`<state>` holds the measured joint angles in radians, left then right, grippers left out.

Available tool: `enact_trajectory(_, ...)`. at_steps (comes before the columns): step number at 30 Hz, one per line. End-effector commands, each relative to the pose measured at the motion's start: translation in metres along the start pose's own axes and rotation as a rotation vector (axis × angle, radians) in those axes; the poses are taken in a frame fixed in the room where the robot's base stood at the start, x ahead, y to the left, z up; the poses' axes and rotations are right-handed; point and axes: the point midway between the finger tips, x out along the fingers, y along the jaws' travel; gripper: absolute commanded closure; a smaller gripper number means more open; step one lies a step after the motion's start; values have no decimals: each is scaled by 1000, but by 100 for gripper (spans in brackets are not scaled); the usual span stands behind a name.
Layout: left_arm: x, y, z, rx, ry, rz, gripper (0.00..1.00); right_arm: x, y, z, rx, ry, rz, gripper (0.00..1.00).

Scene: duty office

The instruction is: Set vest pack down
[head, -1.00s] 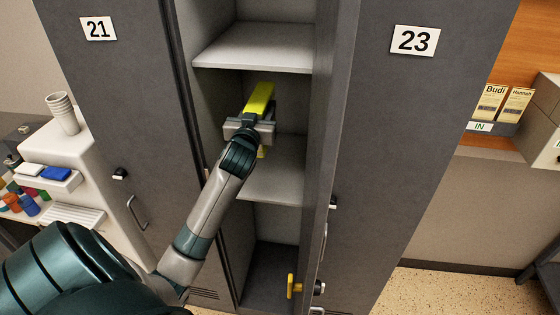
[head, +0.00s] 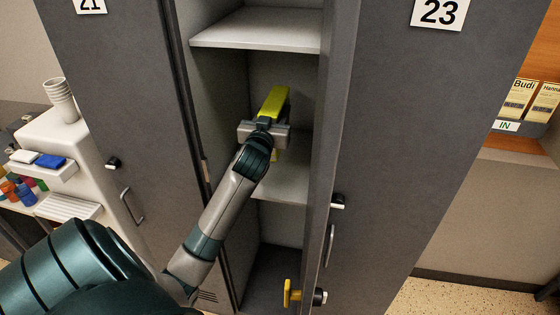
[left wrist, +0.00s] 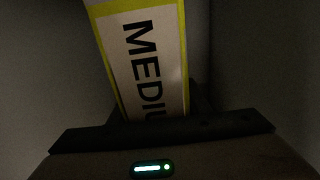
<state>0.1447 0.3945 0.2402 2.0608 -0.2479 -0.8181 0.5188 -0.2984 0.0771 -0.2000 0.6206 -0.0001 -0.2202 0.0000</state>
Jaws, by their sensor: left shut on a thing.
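The vest pack (head: 274,102) is a yellow-green pack inside the open middle locker, above the middle shelf (head: 284,180). My left gripper (head: 264,130) is shut on it, with the arm reaching into the locker from the lower left. In the left wrist view the vest pack (left wrist: 152,62) shows a white label with black letters reading "MEDIU" and a yellow border. My right gripper is in neither view.
An upper shelf (head: 256,28) is above the gripper. Locker door 23 (head: 400,130) stands at the right and door 21 (head: 125,110) at the left. A white cabinet with cups (head: 61,99) is at far left.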

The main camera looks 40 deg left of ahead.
Motion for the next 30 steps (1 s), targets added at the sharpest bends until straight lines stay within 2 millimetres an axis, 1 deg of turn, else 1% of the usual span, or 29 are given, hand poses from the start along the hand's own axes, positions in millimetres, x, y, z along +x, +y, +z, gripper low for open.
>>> enact_trajectory(5, 0, 0, -1, 0, 1, 0, 85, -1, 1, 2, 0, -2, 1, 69)
enact_trajectory(8, 0, 0, 2, 0, 0, 0, 85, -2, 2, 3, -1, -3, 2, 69)
enact_trajectory(11, 0, 0, 12, 0, -2, -1, 85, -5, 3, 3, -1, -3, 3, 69)
enact_trajectory(18, 0, 0, 48, 1, -3, -1, 85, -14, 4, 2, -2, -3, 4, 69)
enact_trajectory(21, 0, 0, 58, -1, -1, -1, 85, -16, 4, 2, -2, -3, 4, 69)
enact_trajectory(24, 0, 0, 61, 0, 2, -1, 85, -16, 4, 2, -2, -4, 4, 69)
enact_trajectory(30, 0, 0, 61, 0, 2, -1, 85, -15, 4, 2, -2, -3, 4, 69)
